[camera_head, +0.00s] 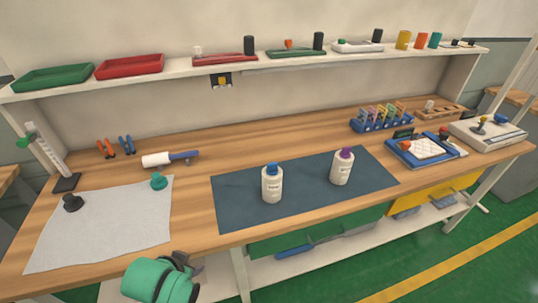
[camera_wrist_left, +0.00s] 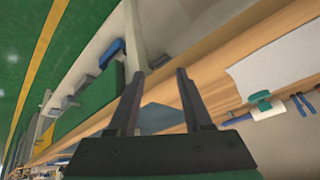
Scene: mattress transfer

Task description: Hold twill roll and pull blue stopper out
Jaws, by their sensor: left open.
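A white roll (camera_head: 156,160), which looks like the twill roll, lies on the bench at left of centre. A blue stopper-like piece (camera_head: 186,155) sticks out of its right end. The roll also shows in the left wrist view (camera_wrist_left: 270,113), partly behind a teal knob. My left gripper (camera_head: 190,263) is at the bench's front edge, nearer to the camera than the roll and well apart from it. In the left wrist view its two fingers (camera_wrist_left: 158,73) are spread with nothing between them. My right gripper is not in view.
Two bottles stand on a dark mat (camera_head: 235,205). Orange and blue tools (camera_head: 125,145) lie behind the roll. A stand (camera_head: 48,150) is at far left.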

